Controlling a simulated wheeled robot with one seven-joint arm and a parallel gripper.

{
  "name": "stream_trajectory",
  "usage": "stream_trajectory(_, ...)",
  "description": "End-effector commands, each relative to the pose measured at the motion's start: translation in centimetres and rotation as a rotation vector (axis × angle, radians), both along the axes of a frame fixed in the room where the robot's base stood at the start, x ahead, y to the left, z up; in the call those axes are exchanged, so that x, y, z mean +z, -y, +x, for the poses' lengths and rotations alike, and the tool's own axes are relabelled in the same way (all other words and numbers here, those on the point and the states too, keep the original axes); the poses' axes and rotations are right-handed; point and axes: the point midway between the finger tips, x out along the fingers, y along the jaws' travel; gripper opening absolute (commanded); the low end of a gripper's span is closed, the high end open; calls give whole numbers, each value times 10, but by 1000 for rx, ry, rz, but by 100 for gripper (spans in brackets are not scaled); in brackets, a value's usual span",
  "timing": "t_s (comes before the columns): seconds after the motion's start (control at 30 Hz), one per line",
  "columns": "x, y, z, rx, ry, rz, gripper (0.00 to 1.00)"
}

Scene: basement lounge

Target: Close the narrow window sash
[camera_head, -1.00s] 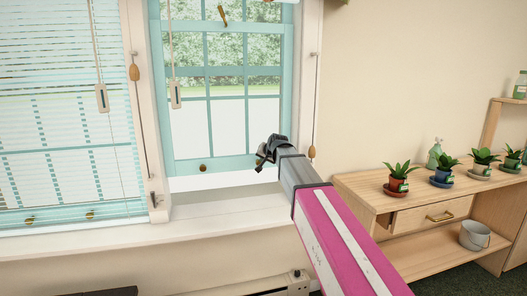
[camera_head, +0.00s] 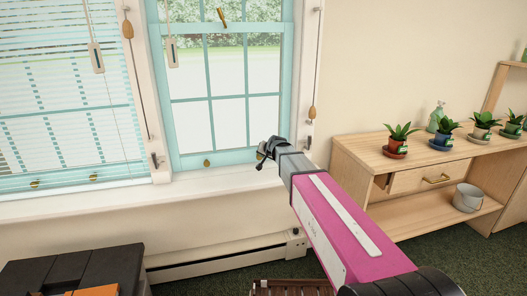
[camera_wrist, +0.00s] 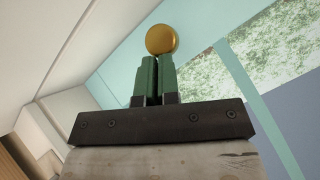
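The narrow window sash is teal with white-lit panes (camera_head: 228,115), right of the blinds in the head view. Its bottom rail (camera_head: 230,158) sits low, at or just above the sill; any thin gap is hard to tell. A brass knob (camera_head: 207,163) is on the rail's left. My gripper (camera_head: 264,151) is at the rail's right end. In the wrist view its green fingers (camera_wrist: 153,78) are together, with only a thin dark line between them. A gold knob (camera_wrist: 162,40) shows just beyond their tips, not between them; contact is unclear.
A wider window with blinds (camera_head: 60,110) is at left. Cords with wooden pulls (camera_head: 312,113) hang beside the frame. A wooden shelf unit (camera_head: 350,160) with potted plants stands at right. A dark box (camera_head: 75,268) is at the lower left, and a heater (camera_head: 225,262) runs under the sill.

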Motion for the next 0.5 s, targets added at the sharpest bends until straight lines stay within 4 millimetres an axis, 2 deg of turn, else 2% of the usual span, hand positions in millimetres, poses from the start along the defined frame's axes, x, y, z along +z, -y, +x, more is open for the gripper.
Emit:
stream_trajectory(0.3, -6, -2, 0, 6, -15, -5, 0)
stream_trajectory(0.5, -2, 0, 0, 6, -13, -5, 0)
